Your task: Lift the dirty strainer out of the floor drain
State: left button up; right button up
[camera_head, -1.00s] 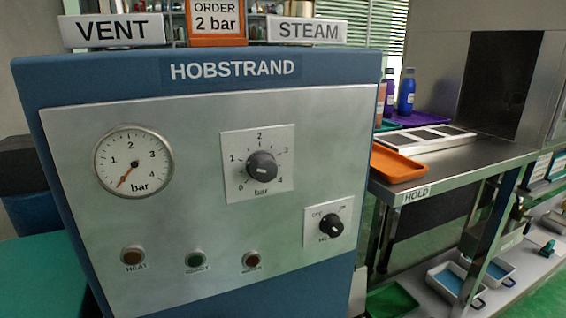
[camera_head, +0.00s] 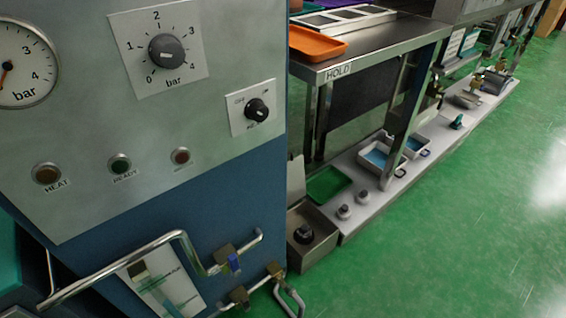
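A low open metal box (camera_head: 318,243) stands on the floor beside the blue machine, at the lower middle of the head view. A small dark round piece (camera_head: 304,231) sits in it. I cannot tell whether this is the floor drain with its strainer. No other drain or strainer can be made out clearly. Neither of my grippers is in view.
The blue machine (camera_head: 236,170) fills the left, with a chrome pipe (camera_head: 120,262) and valves low on its front. A low shelf (camera_head: 365,205) holds a green tray (camera_head: 328,184), two small grey pieces and white trays. Green floor (camera_head: 460,240) is open at right.

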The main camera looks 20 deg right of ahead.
aim_at(304, 232)
jog(key=u, duration=0.4)
jog(key=l+u, duration=0.4)
jog(key=l, duration=0.4)
jog(key=l+u, duration=0.35)
jog(key=l, duration=1)
jog(key=k+l, duration=0.1)
jog(key=l, duration=0.4)
